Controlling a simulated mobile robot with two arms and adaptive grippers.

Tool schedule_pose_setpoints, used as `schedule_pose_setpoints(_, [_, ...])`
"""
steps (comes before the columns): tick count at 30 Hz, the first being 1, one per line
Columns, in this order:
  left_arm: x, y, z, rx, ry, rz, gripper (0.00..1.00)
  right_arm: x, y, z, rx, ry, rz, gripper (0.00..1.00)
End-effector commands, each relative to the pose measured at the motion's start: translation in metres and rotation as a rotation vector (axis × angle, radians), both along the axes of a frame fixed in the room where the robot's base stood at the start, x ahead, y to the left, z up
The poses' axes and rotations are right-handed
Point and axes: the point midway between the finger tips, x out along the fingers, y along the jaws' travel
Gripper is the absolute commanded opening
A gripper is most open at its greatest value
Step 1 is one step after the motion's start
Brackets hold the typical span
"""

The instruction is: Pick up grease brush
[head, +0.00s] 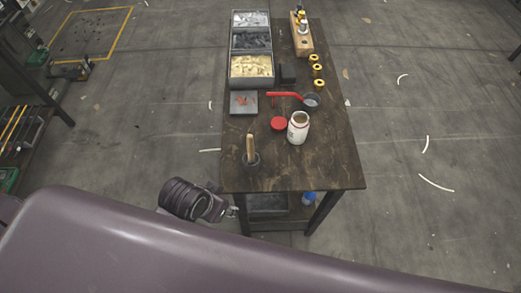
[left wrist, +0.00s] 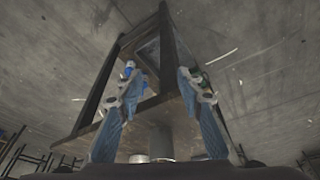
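The grease brush (head: 250,146) stands nearly upright in a small dark cup (head: 251,158) at the front left of the dark table (head: 320,160). Only its pale wooden handle shows; the lower end is hidden in the cup. My left gripper (head: 234,211) is off the table's front left edge, apart from the brush. In the left wrist view its two fingers (left wrist: 162,100) are spread with nothing held between them. That view seems upside down, with the table legs pointing up. A grey cylinder (left wrist: 161,142) shows low there; I cannot tell whether it is the cup. My right gripper is not in view.
A white jar (head: 298,128), a red lid (head: 278,124) and a red-handled pan (head: 310,101) stand right of and behind the brush. A grey tray (head: 243,103) and bins (head: 251,66) line the left side. A blue-capped bottle (head: 308,198) is below the tabletop.

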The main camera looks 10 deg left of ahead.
Motion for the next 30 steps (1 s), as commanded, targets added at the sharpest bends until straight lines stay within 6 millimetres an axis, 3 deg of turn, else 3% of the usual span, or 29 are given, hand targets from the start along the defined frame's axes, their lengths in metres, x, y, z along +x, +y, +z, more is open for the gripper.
schedule_pose_setpoints(2, [0.0, -0.003, 0.021, -0.005, -0.014, -0.014, 0.34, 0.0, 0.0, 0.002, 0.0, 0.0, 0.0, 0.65])
schedule_pose_setpoints(8, [0.041, -0.054, 0.038, -0.067, -0.065, -0.215, 0.34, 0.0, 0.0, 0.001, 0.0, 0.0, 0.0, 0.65])
schedule_pose_setpoints(15, [0.08, -0.119, 0.076, -0.094, -0.121, -0.57, 0.34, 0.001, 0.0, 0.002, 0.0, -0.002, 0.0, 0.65])
schedule_pose_setpoints(18, [0.09, -0.137, 0.091, -0.073, -0.125, -0.739, 0.34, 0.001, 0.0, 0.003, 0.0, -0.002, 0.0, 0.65])
schedule_pose_setpoints(23, [0.101, -0.145, 0.109, -0.003, -0.103, -0.982, 0.34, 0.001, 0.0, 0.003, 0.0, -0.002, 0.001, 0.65])
schedule_pose_setpoints(30, [0.121, -0.113, 0.134, 0.152, 0.004, -1.254, 0.34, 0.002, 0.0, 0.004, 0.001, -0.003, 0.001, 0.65])
